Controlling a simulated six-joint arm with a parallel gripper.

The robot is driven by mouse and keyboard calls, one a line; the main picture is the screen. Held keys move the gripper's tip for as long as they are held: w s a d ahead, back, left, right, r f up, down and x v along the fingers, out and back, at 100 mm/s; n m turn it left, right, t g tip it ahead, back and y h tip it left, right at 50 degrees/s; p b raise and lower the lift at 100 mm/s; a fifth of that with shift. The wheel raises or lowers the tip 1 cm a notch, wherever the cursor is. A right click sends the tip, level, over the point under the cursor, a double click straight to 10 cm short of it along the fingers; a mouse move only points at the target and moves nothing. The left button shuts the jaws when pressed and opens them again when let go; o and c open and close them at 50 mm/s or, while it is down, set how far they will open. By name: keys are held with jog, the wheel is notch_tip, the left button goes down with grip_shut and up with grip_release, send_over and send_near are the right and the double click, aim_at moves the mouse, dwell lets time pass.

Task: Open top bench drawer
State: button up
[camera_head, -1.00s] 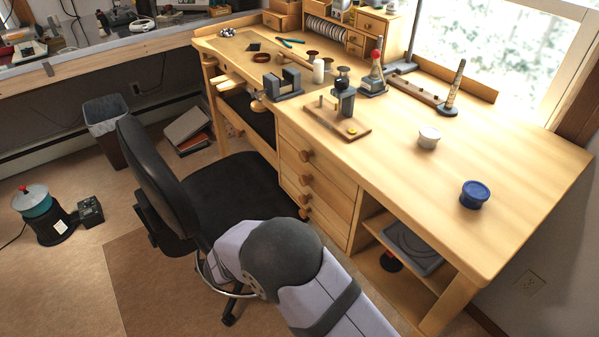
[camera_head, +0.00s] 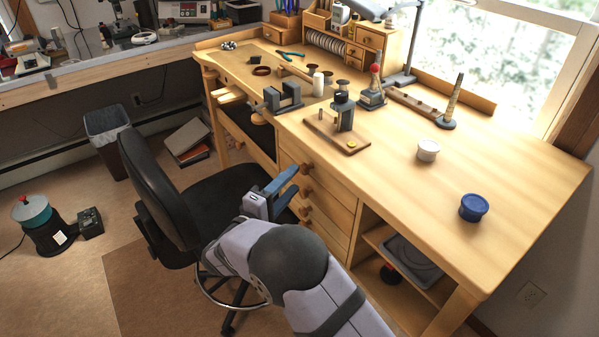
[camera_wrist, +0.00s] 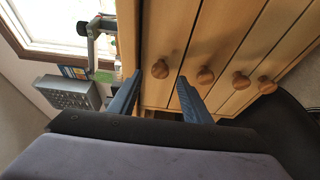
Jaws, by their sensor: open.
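The wooden bench (camera_head: 400,165) has a stack of drawers on its front. The top drawer (camera_head: 330,182) looks shut, with its round wooden knob (camera_head: 305,168). My gripper (camera_head: 296,178) is at the drawer fronts, its blue fingers pointing towards the top knob. In the wrist view, the bench's top side lies to the left. There the open fingers (camera_wrist: 159,77) appear on either side of the top drawer's knob (camera_wrist: 160,69), with nothing held. I cannot tell how far the tips are from the knob. The lower knobs (camera_wrist: 205,74) run off to the right.
A black office chair (camera_head: 160,180) stands close to the left of my gripper. An open shelf (camera_head: 385,262) with a grey tray lies right of the drawers. A wooden board with a small tool (camera_head: 336,135), a white jar (camera_head: 428,150) and a blue jar (camera_head: 473,207) stand on the bench.

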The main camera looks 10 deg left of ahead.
aim_at(302, 171)
jog(key=shift+p+x, duration=0.4)
jog(key=shift+x, duration=2.05)
grip_shut()
jog(key=shift+s+a, duration=0.1)
